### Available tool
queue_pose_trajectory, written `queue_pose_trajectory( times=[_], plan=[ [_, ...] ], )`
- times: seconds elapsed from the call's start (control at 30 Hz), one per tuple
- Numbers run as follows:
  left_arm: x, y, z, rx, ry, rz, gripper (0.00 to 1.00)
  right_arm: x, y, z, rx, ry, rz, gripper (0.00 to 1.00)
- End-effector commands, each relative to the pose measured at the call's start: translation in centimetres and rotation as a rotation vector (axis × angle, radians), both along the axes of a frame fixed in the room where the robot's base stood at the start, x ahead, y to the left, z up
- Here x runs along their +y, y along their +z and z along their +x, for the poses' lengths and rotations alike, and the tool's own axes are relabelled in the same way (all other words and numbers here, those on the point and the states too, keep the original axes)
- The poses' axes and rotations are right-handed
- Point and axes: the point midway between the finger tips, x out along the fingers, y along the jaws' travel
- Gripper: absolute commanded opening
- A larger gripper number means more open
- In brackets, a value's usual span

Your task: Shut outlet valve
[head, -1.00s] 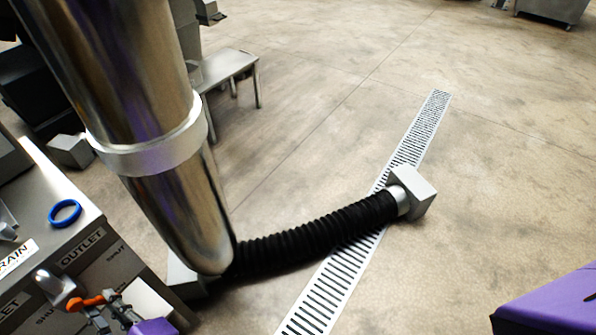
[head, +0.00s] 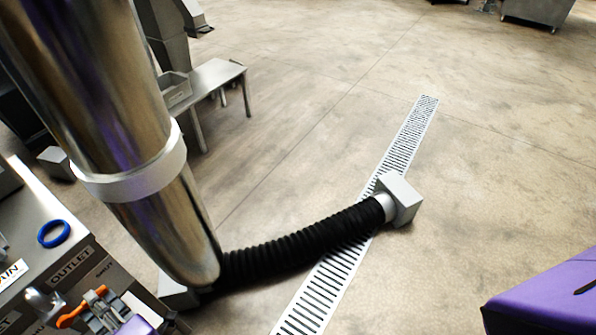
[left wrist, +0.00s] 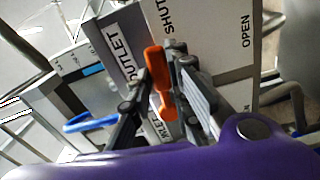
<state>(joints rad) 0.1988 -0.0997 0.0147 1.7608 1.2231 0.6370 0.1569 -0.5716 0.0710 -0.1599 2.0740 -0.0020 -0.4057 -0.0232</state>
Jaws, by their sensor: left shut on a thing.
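The outlet valve has an orange lever handle (head: 72,314) at the lower left of the head view, below the OUTLET label (head: 72,266) on a grey metal cabinet. My left gripper (head: 98,309) is at the handle, its purple wrist at the bottom edge. In the left wrist view the orange handle (left wrist: 155,68) stands between the two fingers of my left gripper (left wrist: 158,88), which is shut on it. Its upper end lies between the OUTLET (left wrist: 122,50) and SHUT (left wrist: 178,16) labels; OPEN (left wrist: 246,32) is farther right. The valve's stem is largely hidden. My right gripper is out of view.
A large shiny vertical pipe (head: 130,110) stands beside the cabinet. A black corrugated hose (head: 290,248) runs to a grey box (head: 398,198) on the floor drain grating (head: 405,145). A blue ring (head: 53,234) lies on the cabinet top.

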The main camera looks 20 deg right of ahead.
Motion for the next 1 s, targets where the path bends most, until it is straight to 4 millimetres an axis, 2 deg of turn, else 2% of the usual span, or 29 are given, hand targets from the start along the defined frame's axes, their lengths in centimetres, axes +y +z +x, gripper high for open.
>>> queue_pose_trajectory(
  times=[0.3, 0.83, 0.87, 1.0],
  plan=[
    [-0.14, 0.64, 0.0, -0.066, -0.002, -0.104, 0.0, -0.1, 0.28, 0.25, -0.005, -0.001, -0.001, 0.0],
    [-0.12, 0.83, 0.02, -0.084, -0.001, -0.128, 0.0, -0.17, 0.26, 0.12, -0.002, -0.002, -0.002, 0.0],
    [-0.11, 0.84, 0.01, -0.084, 0.0, -0.128, 0.19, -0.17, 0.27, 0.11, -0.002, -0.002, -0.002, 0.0],
    [-0.08, 0.87, 0.02, -0.083, 0.0, -0.125, 0.37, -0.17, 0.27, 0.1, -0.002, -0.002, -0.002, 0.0]
  ],
)
